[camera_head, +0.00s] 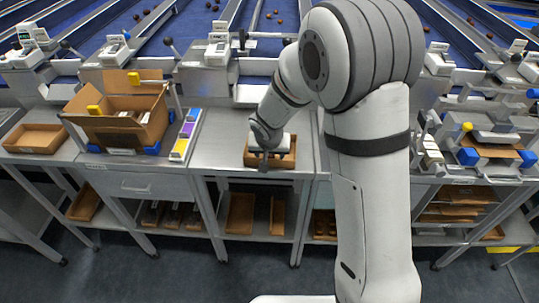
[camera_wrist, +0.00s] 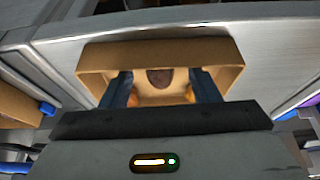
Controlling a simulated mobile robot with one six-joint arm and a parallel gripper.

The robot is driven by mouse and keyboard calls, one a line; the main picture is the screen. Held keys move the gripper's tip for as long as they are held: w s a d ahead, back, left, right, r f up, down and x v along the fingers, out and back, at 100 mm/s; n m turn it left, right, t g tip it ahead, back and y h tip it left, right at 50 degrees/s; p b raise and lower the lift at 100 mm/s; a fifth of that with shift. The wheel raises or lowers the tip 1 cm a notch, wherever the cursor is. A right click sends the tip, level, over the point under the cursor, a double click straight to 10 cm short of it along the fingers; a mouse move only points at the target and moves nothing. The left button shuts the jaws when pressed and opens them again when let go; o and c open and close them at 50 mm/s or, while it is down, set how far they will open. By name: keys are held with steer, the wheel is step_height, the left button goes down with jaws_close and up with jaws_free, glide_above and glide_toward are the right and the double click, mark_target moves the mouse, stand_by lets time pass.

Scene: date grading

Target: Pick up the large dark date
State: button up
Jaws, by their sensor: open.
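A dark brown date (camera_wrist: 159,77) lies in a shallow tan tray (camera_wrist: 160,48) in the wrist view, seen between my two fingers. My gripper (camera_wrist: 161,88) is open, with one dark blue finger on each side of the date and a gap to it. In the head view my gripper (camera_head: 264,158) points down over the tray (camera_head: 287,163) on the metal bench, and my wrist hides the date there. I cannot tell how far the fingertips are above the tray floor.
Small orange-yellow patches (camera_wrist: 189,94) show beside the fingers inside the tray; I cannot tell what they are. The tray walls stand close around the fingers. A cardboard box (camera_head: 118,130) and a strip of coloured blocks (camera_head: 185,135) stand to the left on the bench (camera_head: 215,140).

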steer(key=shift+w+f, duration=0.15)
steer(key=shift+f, duration=0.2)
steer(key=c, duration=0.7)
steer(key=shift+r, duration=0.15)
